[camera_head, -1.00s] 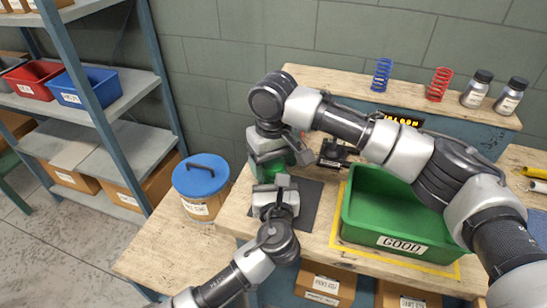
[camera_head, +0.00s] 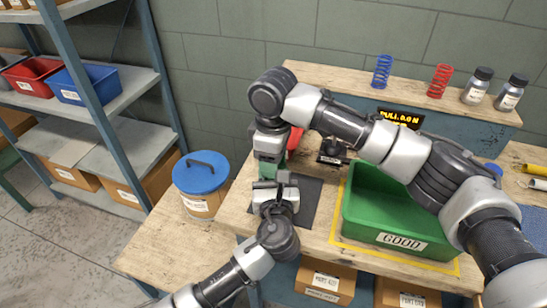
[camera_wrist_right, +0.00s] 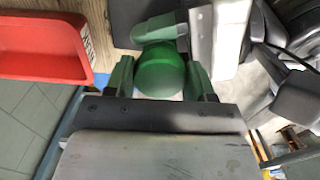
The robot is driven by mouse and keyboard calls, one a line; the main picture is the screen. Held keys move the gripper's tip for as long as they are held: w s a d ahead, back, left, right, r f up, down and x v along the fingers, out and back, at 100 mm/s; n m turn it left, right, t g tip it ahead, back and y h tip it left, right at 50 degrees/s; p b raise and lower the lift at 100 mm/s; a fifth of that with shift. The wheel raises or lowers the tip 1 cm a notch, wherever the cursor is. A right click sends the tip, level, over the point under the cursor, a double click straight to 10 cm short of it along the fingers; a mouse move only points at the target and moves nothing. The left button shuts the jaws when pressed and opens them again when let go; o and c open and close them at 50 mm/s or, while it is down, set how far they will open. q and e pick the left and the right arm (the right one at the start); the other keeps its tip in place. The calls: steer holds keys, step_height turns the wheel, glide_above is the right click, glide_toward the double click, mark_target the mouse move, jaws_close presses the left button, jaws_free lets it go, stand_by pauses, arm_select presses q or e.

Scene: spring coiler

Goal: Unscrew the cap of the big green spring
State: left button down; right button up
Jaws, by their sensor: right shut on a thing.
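The round, bright green end of the big spring (camera_wrist_right: 160,70) sits between the green fingers of my right gripper (camera_wrist_right: 160,85) in the right wrist view. That gripper is shut on this green part, which I take for the cap. In the head view my right gripper (camera_head: 268,168) points down over the dark mat, and the spring is hidden behind the grippers. My left gripper (camera_head: 272,188) is just in front and below, near the same spot. Its green fingers and metal body also show close beside the cap in the right wrist view. Whether it grips the spring is hidden.
A green GOOD bin (camera_head: 375,232) stands right of the mat (camera_head: 312,205). A red bin (camera_wrist_right: 45,50) lies close to the right gripper. A blue-lidded tub (camera_head: 201,172) stands to the left. Blue (camera_head: 382,72) and red (camera_head: 440,80) springs stand on the back ledge.

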steer(key=shift+r, duration=0.15)
stand_by(0.6)
steer(key=shift+r, duration=1)
steer(key=shift+r, duration=2)
